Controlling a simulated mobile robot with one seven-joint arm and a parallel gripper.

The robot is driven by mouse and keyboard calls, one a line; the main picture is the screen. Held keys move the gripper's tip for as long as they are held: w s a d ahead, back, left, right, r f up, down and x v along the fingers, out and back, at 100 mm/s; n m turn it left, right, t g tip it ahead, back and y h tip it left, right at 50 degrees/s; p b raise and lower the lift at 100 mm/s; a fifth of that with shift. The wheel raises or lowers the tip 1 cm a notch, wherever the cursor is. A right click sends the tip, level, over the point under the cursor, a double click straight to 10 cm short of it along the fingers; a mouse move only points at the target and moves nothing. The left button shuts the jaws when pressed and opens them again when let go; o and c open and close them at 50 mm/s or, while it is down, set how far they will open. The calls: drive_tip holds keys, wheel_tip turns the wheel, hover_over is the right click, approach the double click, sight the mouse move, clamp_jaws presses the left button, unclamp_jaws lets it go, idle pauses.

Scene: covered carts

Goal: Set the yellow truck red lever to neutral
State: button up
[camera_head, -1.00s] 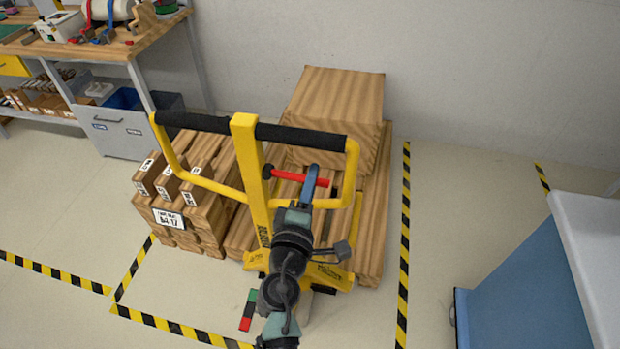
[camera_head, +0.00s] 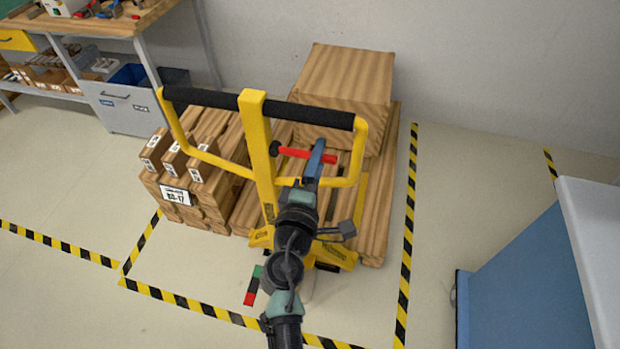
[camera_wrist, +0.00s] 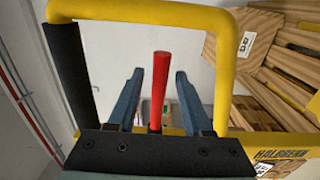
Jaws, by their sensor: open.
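The yellow truck (camera_head: 256,140) is a pallet truck with a tall post and a looped handle with a black grip bar. Its red lever (camera_head: 293,152) sticks out to the right of the post, below the grip bar, roughly level and with a black knob at the left end. My gripper (camera_head: 318,158) is at the lever, its blue finger crossing in front of it. In the wrist view, my gripper (camera_wrist: 160,78) is open, with the red lever (camera_wrist: 160,95) between its two blue fingers. Gaps show on both sides, so the fingers appear not to grip it.
The yellow handle loop surrounds my gripper closely in the wrist view. Wooden pallets and a large wooden box (camera_head: 345,75) stand behind the truck, with stacked wooden blocks (camera_head: 185,185) at left. A workbench (camera_head: 110,20) is at upper left, a blue cabinet (camera_head: 530,270) at right.

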drive_tip(key=b+v, duration=0.3)
drive_tip(key=v, duration=0.9)
drive_tip(key=shift+s+a, duration=0.15)
drive_tip(key=shift+s, duration=0.05)
drive_tip(key=w+d+r+m+t, duration=0.15)
drive_tip(key=r+m, duration=0.35)
drive_tip(key=r, duration=0.8)
drive_tip(key=w+d+r+m+t, duration=0.1)
drive_tip(key=w+r+m+t, duration=0.15)
drive_tip(key=r+m, duration=0.65)
drive_tip(key=s+a+r+m+t+y, duration=0.1)
drive_tip(key=s+r+t+y, duration=0.3)
drive_tip(key=r, duration=0.9)
drive_tip(key=s+r+t+y, duration=0.15)
drive_tip(key=s+r, duration=0.45)
drive_tip(key=r, duration=0.6)
wheel_tip(320, 180, down, 42)
drive_tip(key=b, duration=4.3)
drive_tip(key=shift+h, duration=0.45)
